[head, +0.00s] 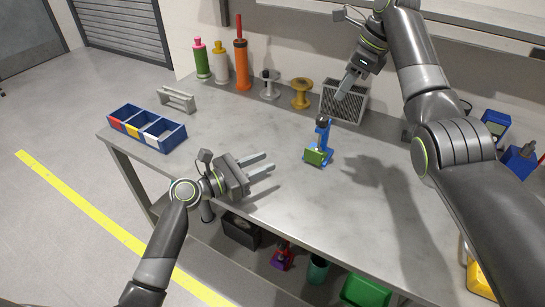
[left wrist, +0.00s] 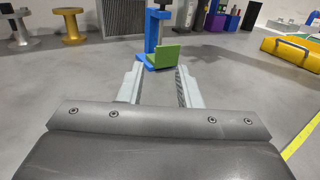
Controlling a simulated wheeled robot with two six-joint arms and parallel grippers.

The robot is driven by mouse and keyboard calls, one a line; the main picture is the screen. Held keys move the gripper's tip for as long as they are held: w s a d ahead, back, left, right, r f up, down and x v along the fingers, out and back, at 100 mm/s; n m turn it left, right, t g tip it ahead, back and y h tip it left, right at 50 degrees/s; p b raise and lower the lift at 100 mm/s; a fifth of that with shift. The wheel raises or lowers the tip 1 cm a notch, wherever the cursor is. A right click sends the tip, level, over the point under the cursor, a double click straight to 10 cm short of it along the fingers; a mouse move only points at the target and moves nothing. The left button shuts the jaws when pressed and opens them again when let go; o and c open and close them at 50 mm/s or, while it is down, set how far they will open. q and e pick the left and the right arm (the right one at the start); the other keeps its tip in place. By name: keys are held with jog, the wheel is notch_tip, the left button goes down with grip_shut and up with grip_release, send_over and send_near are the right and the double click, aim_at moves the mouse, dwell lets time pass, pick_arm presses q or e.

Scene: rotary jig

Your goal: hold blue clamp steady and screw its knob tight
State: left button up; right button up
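The blue clamp (head: 322,140) stands upright on the workbench, with a dark knob (head: 323,120) at its top and a green block (head: 316,156) at its base. In the left wrist view the clamp (left wrist: 152,32) and the green block (left wrist: 163,56) are straight ahead, beyond the fingertips. My left gripper (head: 270,163) is open and empty, low over the bench to the left of the clamp, its fingers pointing toward it. My right gripper (head: 342,93) is above and behind the clamp, pointing down; I cannot tell the gap between its fingers. It is apart from the knob.
A blue parts bin (head: 147,127) and a grey bracket (head: 177,99) are at the left. Bottles, spools (head: 301,93) and a mesh box (head: 345,101) line the back. Blue items (head: 520,160) stand at the right. The bench around the clamp is clear.

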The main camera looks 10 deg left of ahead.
pick_arm(q)
send_near(324, 131)
jog(key=w+d+f, duration=0.1)
jog(key=w, duration=0.1)
jog(key=w+d+f, duration=0.1)
jog(key=w+d, duration=0.1)
jog(key=w, duration=0.1)
jog(key=w+d+f, duration=0.2)
jog(key=shift+w+d+f, duration=0.1)
jog(key=shift+w+d, duration=0.1)
jog(key=shift+w, duration=0.05)
jog(key=shift+c, duration=0.4)
grip_shut()
